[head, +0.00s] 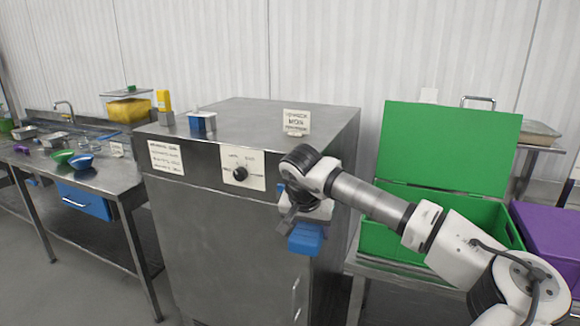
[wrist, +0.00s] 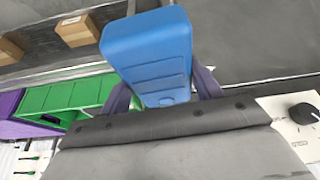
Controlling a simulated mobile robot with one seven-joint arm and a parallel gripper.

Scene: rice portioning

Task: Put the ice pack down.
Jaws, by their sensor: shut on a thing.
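A blue ice pack (head: 306,238) is held by my gripper (head: 292,212) in front of the upper right part of the steel cabinet's door. In the wrist view, the ice pack (wrist: 150,55) sits between the two dark fingers of my gripper (wrist: 165,92), which press on its sides. The pack hangs in the air, clear of any surface that I can see. The fingertips are partly hidden behind the pack.
The steel cabinet (head: 225,250) has small items on top. An open green crate (head: 510,235) stands to its right, beside a purple box (head: 548,245). A steel table (head: 100,180) with bowls is at the left. Bare floor shows at the lower left.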

